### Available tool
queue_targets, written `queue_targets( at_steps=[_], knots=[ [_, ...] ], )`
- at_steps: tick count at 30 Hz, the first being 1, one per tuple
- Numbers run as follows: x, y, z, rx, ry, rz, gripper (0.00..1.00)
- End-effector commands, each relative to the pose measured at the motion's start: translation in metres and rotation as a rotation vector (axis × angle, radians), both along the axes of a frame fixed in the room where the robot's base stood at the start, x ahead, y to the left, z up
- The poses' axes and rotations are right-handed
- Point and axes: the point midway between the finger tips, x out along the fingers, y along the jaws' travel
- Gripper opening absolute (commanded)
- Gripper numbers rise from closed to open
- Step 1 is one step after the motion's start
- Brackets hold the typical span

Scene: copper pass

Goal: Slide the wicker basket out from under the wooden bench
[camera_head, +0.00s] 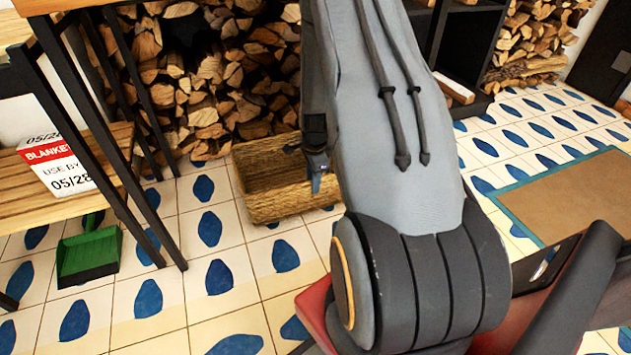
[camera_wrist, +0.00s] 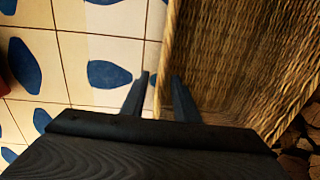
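The wicker basket (camera_head: 262,180) stands on the tiled floor, right of the black-legged wooden bench (camera_head: 20,200) and in front of stacked firewood. My arm hides its right part. My gripper (camera_head: 318,165) is at the basket's right-hand side, mostly hidden by my arm. In the wrist view, the two fingers of my gripper (camera_wrist: 160,76) are apart at the edge of the basket (camera_wrist: 235,60). One finger is over the tiles outside and the other overlaps the wicker. A strip of tile shows between the left finger and the wicker, so no firm hold is visible.
A white "USE BY" box (camera_head: 58,160) is on the wooden slats. A green dustpan (camera_head: 88,255) lies on the floor at left. Firewood (camera_head: 215,85) fills the space behind the basket. A brown mat (camera_head: 580,195) with a teal border lies at right. Tiles in front of the basket are clear.

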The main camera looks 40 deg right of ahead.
Motion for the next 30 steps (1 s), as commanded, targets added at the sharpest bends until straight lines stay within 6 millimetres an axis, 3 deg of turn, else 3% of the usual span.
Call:
queue_targets(
  at_steps=[8, 24, 30],
  knots=[
    [0.0, -0.001, -0.005, 0.0, 0.0, -0.001, 0.28],
    [0.006, -0.003, -0.072, 0.0, -0.001, -0.001, 0.28],
    [0.006, -0.003, -0.079, 0.0, -0.001, -0.001, 0.28]
  ],
)
